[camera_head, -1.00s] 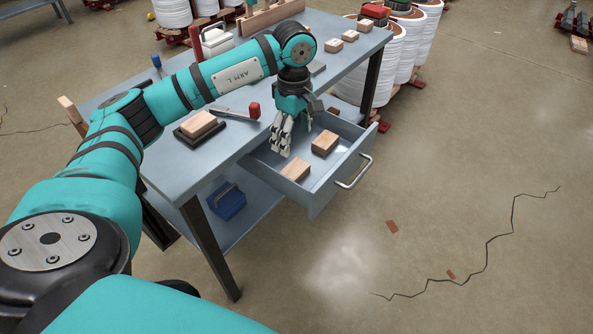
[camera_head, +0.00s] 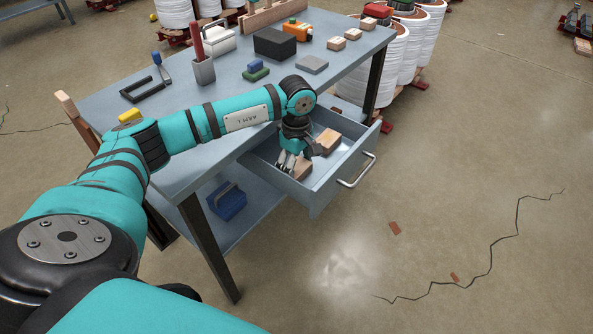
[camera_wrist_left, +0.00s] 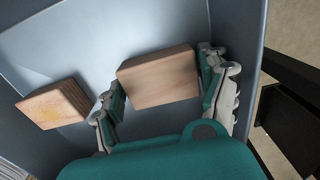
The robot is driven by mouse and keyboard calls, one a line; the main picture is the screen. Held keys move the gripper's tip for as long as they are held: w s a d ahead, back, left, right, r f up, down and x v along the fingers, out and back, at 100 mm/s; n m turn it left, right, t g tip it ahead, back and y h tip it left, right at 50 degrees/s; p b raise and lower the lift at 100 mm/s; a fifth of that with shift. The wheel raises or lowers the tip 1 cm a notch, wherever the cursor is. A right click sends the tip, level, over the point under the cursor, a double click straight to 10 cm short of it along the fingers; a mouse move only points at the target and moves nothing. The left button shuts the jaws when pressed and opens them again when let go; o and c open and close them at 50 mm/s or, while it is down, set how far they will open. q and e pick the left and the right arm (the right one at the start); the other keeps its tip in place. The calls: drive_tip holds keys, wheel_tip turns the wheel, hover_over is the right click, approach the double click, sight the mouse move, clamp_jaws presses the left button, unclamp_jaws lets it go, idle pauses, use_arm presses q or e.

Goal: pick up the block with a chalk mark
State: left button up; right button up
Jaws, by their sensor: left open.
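Two wooden blocks lie in the open drawer (camera_head: 322,190). The nearer block (camera_head: 303,169) is partly hidden behind my left gripper (camera_head: 287,163) in the head view. The other block (camera_head: 328,140) lies farther back. In the left wrist view, my left gripper (camera_wrist_left: 160,95) is open, with its fingers on either side of one block (camera_wrist_left: 160,77); I cannot tell if they touch it. The second block (camera_wrist_left: 54,104) lies outside the fingers to the left and shows a faint yellowish patch. I cannot make out a clear chalk mark on either block. My right gripper is not in view.
On the bench (camera_head: 180,92) stand a black box (camera_head: 275,43), a grey cup (camera_head: 203,71) and several small wooden blocks at the far right. A blue box (camera_head: 228,201) sits on the lower shelf.

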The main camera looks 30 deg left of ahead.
use_arm(q)
drive_tip(key=c, duration=0.8)
drive_tip(key=shift+r, duration=0.1)
drive_tip(key=shift+c, duration=0.2)
